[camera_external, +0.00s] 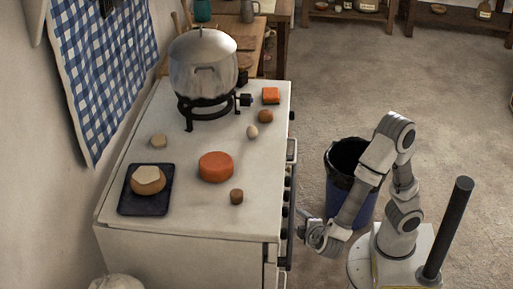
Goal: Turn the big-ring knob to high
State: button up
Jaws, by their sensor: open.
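Several dark knobs line the right-hand front face of the white stove (200,222), seen edge-on; one of them (285,211) shows near my gripper. I cannot tell which is the big-ring knob, nor how any is turned. A black ring burner (206,106) stands on the stove top under a large silver pot, with a small black fitting (246,99) at its right. My gripper (302,226) is low at the stove's front face, close to the knobs. It is open and appears empty. Whether it touches a knob cannot be told.
The lidded pot (203,65) sits on the burner. An orange round block (215,167), a dark tray (131,203) and several small items lie on the stove top. A blue bin (342,190) stands behind my arm. A light rail (291,150) runs on the stove front.

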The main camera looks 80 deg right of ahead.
jog(key=d+m+g+y+p, duration=0.35)
jog(key=d+y+p, duration=0.25)
jog(key=d+p, duration=1.65)
jog(key=t+y+p, duration=0.3)
jog(key=y+p, duration=0.3)
jog(key=y, duration=0.4)
send_near(288, 207)
jog(key=shift+t+y, duration=0.25)
jog(key=shift+y, duration=0.05)
jog(key=b+x, duration=0.2)
jog(key=x, duration=0.1)
jog(key=b+x, duration=0.2)
jog(key=x, duration=0.1)
jog(key=d+f+b+x, duration=0.1)
jog(key=b+x, duration=0.1)
jog(key=x, duration=0.1)
jog(key=shift+s+d, duration=0.1)
jog(key=shift+s, duration=0.25)
jog(key=shift+w+a+f+b, duration=0.3)
jog(key=shift+f+b, duration=0.1)
jog(key=shift+b, duration=0.05)
